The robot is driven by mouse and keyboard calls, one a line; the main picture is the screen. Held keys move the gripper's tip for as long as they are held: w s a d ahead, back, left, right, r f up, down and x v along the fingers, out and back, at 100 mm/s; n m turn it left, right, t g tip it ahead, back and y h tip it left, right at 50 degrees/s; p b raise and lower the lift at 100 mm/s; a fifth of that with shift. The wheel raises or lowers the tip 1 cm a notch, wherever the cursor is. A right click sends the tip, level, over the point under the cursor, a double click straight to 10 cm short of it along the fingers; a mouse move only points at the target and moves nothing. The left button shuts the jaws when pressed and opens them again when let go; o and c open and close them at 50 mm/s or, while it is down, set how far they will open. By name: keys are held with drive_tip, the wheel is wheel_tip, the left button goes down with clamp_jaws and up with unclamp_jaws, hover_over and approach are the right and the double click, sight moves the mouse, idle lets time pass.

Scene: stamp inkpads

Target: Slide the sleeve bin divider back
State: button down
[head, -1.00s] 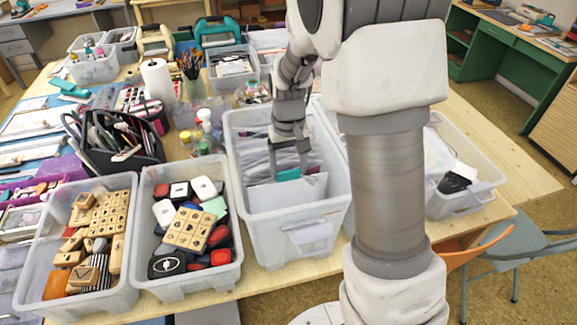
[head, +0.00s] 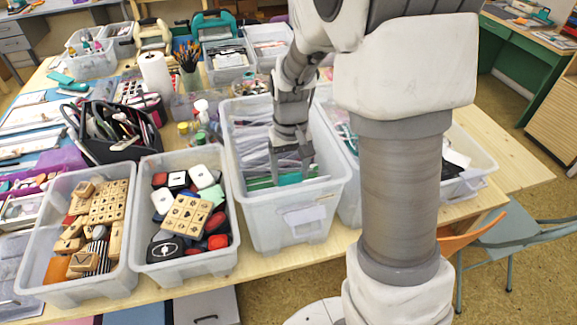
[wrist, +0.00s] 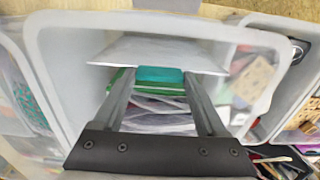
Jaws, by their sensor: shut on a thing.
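The sleeve bin (head: 265,222) is a clear plastic tub at the table's front edge with a blank white label (head: 306,218). My gripper (head: 292,168) reaches down into it near the front wall. In the wrist view my gripper (wrist: 160,80) is shut on the teal tab (wrist: 160,74) at the top edge of the white divider (wrist: 150,50). The divider stands across the bin, close to the front wall. Packed sleeves (wrist: 155,112), with a green one nearest the divider, fill the space behind it. The divider's lower part is hidden.
A tub of stamps and inkpads (head: 150,225) stands left of the sleeve bin, with a tub of wooden stamps (head: 75,225) beyond it. Another tub (head: 478,172) stands to the right, partly behind my arm. A black caddy (head: 112,140) sits further back left.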

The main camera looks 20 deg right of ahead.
drive_tip(key=shift+s, duration=0.25)
unclamp_jaws()
drive_tip(key=shift+r, duration=0.1)
wheel_tip(320, 180, up, 17)
drive_tip(key=p, duration=0.1)
drive_tip(key=shift+r, duration=0.15)
idle(0.4)
drive_tip(key=s+r+t, duration=0.1)
drive_tip(key=s+t, duration=0.4)
drive_tip(key=s, duration=1.2)
drive_tip(key=shift+r+t, duration=0.3)
drive_tip(key=shift+r, duration=0.1)
